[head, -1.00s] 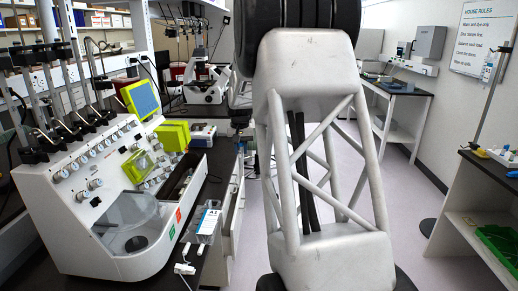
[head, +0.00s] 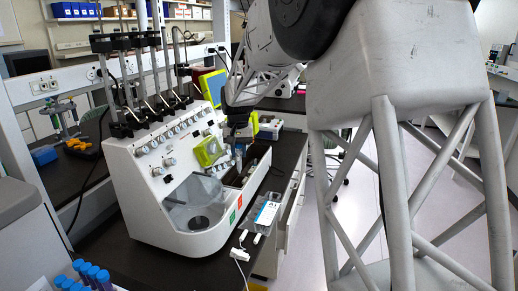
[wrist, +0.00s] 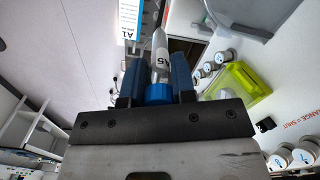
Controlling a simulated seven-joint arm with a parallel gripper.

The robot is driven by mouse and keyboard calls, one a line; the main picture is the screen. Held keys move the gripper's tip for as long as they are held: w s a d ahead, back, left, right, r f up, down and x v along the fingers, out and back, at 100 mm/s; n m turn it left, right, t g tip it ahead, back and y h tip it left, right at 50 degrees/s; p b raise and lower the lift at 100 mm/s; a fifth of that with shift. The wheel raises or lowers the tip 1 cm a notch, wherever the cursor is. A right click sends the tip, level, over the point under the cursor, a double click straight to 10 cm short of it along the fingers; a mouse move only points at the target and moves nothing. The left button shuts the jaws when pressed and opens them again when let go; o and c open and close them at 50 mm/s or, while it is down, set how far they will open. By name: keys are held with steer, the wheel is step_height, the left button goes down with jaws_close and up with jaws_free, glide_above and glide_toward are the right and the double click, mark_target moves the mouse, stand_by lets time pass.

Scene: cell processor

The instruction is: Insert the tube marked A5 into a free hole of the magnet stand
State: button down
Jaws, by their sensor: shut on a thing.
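My gripper (wrist: 157,80) is shut on the blue-capped tube (wrist: 161,50), whose label reads A5 in the wrist view. The blue cap sits between the two fingers, and the tube's clear body points away from the gripper. A block with a white label marked A1 (head: 266,213) lies on the dark bench in front of the machine. It may be the magnet stand; its holes cannot be made out.
The white machine (head: 150,215) has knobs, a clear round chamber and a yellow-green clamp part (head: 209,150) close to my gripper. Several blue-capped tubes (head: 92,273) stand at the lower left. A white cable piece (head: 239,254) lies by the bench's front edge.

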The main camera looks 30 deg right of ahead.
steer(key=s+a+r+n, duration=0.1)
steer(key=s+a, duration=0.5)
steer(key=a, duration=0.7)
steer(key=s+a+n, duration=0.2)
steer(key=s+a, duration=0.4)
steer(key=a, duration=0.7)
steer(key=s+a+r+n, duration=0.1)
steer(key=s+a, duration=0.5)
steer(key=a, duration=0.7)
steer(key=s+a+n, duration=0.1)
steer(key=s+a, duration=0.4)
steer(key=s, duration=0.3)
steer(key=s+a+n, duration=0.1)
steer(key=s+a, duration=0.5)
steer(key=s, duration=0.3)
steer(key=s+a+f+n, duration=0.2)
steer(key=s+a, duration=0.1)
steer(key=s, duration=1.5)
steer(key=shift+s+a+n, duration=0.2)
steer(key=shift+n, duration=0.2)
steer(key=shift+f, duration=0.15)
steer(key=shift+f, duration=2.05)
steer(key=shift+f, duration=0.8)
